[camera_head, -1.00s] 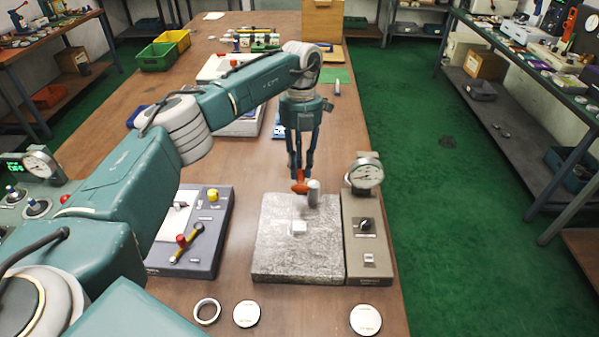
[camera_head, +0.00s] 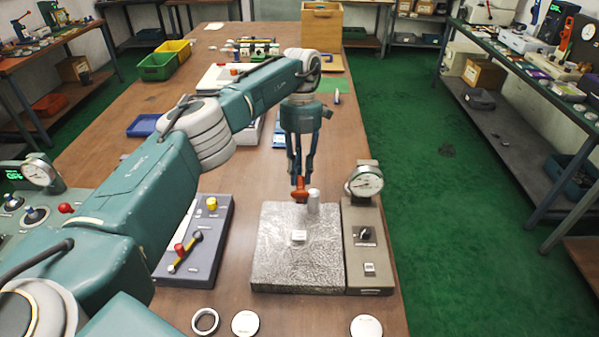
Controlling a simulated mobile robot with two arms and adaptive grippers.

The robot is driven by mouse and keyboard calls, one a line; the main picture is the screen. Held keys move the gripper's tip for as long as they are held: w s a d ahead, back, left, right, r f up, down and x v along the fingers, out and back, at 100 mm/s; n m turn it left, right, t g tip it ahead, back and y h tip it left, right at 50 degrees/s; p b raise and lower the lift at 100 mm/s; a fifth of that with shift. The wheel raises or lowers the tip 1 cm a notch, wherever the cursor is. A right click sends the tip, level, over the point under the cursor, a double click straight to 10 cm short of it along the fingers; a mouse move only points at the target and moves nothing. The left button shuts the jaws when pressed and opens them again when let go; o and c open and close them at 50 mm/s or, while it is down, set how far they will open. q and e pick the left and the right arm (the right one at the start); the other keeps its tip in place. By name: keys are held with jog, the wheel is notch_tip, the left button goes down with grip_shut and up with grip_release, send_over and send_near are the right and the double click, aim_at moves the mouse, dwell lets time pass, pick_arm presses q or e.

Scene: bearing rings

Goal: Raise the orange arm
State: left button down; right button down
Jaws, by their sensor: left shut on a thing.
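The orange arm (camera_head: 299,195) stands at the back of the grey stone plate (camera_head: 272,265), beside a short metal cylinder (camera_head: 313,201). My left gripper (camera_head: 300,185) points straight down, and its fingers are shut on the orange arm's upper part. The fingertips hide part of the arm, so its exact tilt is hard to tell. A small white block (camera_head: 298,236) lies on the middle of the stone plate. My right gripper does not show.
A grey panel with a dial gauge (camera_head: 365,182) adjoins the plate on the right. A dark control box (camera_head: 217,240) stands to the left. A ring (camera_head: 205,321) and two discs (camera_head: 245,323) (camera_head: 366,326) lie along the front edge. Green floor is free at right.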

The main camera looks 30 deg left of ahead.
pick_arm(q)
jog(key=c, duration=1.9)
grip_release()
jog(key=shift+a+f, duration=0.1)
jog(key=shift+f, duration=0.4)
jog(key=shift+o, duration=1.2)
jog(key=shift+w+f, duration=0.1)
jog(key=shift+w, duration=0.05)
jog(key=shift+w+a+f, duration=0.15)
jog(key=shift+w+f, duration=0.1)
jog(key=shift+w, duration=0.25)
notch_tip(320, 180, up, 10)
jog(key=shift+s+f, duration=0.1)
